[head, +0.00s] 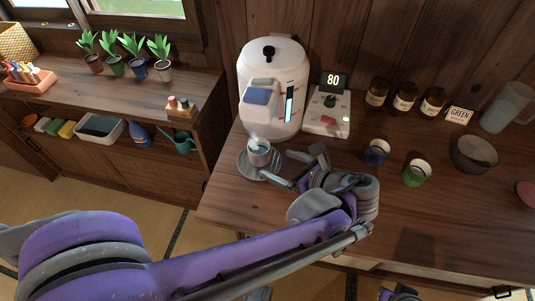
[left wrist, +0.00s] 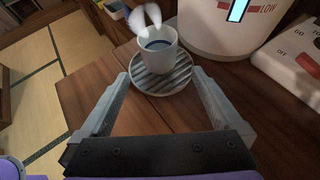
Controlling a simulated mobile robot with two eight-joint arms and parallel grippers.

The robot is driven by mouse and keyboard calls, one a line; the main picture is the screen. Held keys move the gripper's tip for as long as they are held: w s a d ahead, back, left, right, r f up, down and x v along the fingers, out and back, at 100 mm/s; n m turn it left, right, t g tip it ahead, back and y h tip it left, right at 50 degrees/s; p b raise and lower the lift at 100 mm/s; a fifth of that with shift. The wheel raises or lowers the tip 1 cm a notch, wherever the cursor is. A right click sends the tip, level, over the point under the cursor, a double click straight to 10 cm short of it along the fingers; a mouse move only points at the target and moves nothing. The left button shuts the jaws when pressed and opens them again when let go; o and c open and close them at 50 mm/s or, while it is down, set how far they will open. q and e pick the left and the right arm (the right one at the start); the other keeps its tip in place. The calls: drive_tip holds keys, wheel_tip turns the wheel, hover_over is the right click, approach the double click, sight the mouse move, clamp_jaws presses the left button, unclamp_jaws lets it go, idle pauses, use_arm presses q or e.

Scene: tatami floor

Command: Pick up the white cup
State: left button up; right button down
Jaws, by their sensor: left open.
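The white cup (head: 258,152) stands upright on a grey striped saucer (head: 243,168) near the left edge of the wooden counter, in front of the dispenser. In the left wrist view the cup (left wrist: 157,50) holds dark liquid, and pale wisps like steam rise over it. The saucer (left wrist: 178,86) shows beneath it. My left gripper (head: 288,170) is open and empty, to the right of the cup and saucer in the head view. In the left wrist view its fingers (left wrist: 160,80) point toward the cup, which lies beyond the tips and between their lines.
A white dispenser (head: 272,85) stands close behind the cup, with a control box (head: 327,112) beside it. A blue cup (head: 376,152), a green cup (head: 416,173) and a dark bowl (head: 474,155) stand to the right. The counter left of the saucer is bare.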

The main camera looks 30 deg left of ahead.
sight(265, 157)
use_arm(q)
drive_tip(key=b+x, duration=0.1)
drive_tip(key=x, duration=0.8)
drive_tip(key=shift+a+b, duration=0.3)
drive_tip(key=shift+a, duration=0.05)
drive_tip(key=shift+c, duration=0.2)
drive_tip(key=c, duration=1.5)
drive_tip(key=shift+r, duration=0.15)
